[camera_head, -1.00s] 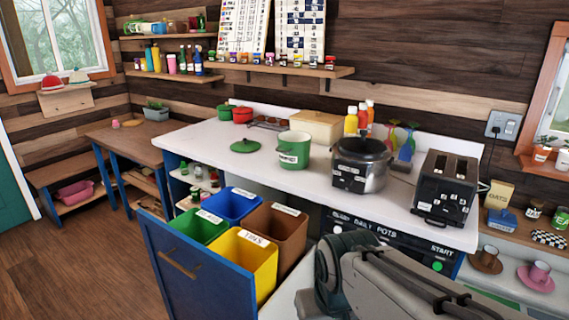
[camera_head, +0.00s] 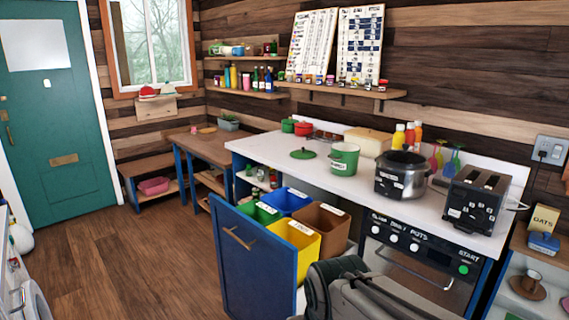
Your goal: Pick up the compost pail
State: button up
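The compost pail appears to be the green labelled pail (camera_head: 343,159) standing upright on the white counter (camera_head: 285,148). Its label is too small to read for certain. A green lid (camera_head: 303,154) lies flat on the counter to its left, so the pail's top is open. My arm shows at the bottom of the view, to the right of centre and nearer than the counter. My gripper's fingers are out of the picture. Nothing touches the pail.
A pull-out with green, blue, brown and yellow bins (camera_head: 291,242) stands open in front of the counter. A slow cooker (camera_head: 401,176) and a black toaster (camera_head: 474,199) stand right of the pail. Wooden floor (camera_head: 120,255) is free at left. A teal door (camera_head: 45,120) is at far left.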

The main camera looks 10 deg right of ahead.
aim_at(344, 158)
jog(key=u, duration=0.7)
jog(key=i, duration=6.3)
jog(key=z, duration=4.5)
